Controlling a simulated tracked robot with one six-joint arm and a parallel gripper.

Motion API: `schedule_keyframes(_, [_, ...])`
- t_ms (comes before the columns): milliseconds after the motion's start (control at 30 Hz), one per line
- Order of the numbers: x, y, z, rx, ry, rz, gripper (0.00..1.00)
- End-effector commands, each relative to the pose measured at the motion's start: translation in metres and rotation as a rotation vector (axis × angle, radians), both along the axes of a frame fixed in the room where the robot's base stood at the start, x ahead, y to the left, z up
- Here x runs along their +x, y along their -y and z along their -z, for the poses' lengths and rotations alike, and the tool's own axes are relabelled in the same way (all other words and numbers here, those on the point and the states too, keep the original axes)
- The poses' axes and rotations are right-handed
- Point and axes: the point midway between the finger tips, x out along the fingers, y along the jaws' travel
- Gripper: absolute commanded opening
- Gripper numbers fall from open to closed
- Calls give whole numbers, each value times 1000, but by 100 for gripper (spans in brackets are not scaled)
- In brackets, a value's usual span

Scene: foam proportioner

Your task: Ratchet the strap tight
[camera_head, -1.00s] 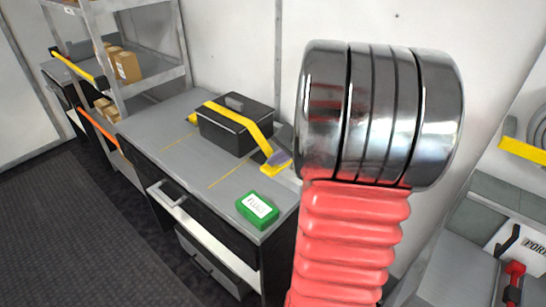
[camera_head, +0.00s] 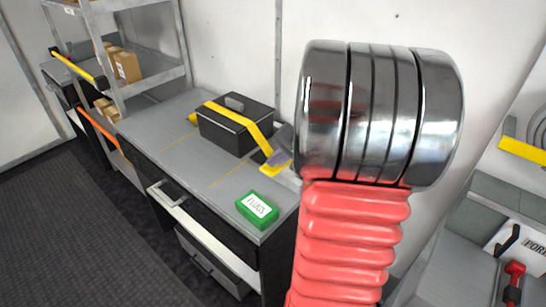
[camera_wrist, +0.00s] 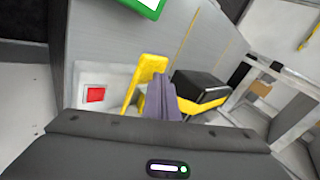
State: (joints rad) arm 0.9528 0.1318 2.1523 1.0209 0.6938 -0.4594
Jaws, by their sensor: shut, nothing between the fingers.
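A black case (camera_head: 235,128) sits on the grey workbench with a yellow strap (camera_head: 240,119) over its lid and down to the bench. In the wrist view, the case (camera_wrist: 200,84) and the strap are partly behind my fingers. A yellow piece (camera_wrist: 148,66), which may be the ratchet handle, stands beside the fingertips; it also shows low in the head view (camera_head: 270,170). My gripper (camera_wrist: 160,82) is shut and empty, its purple-grey fingers close to the yellow piece; contact is unclear. In the head view, my gripper (camera_head: 276,160) is partly hidden behind my arm.
A green box (camera_head: 257,209) with a white label lies near the bench's front edge. A red square button (camera_wrist: 95,95) on a pale plate is left of my fingers. A metal shelf (camera_head: 140,80) with cardboard boxes stands at the left. The bench's left part is clear.

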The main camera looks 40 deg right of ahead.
Motion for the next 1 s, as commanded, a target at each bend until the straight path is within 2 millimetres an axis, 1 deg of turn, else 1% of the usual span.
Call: schedule_keyframes(1000, [1,16,-41,-1,1,1,0])
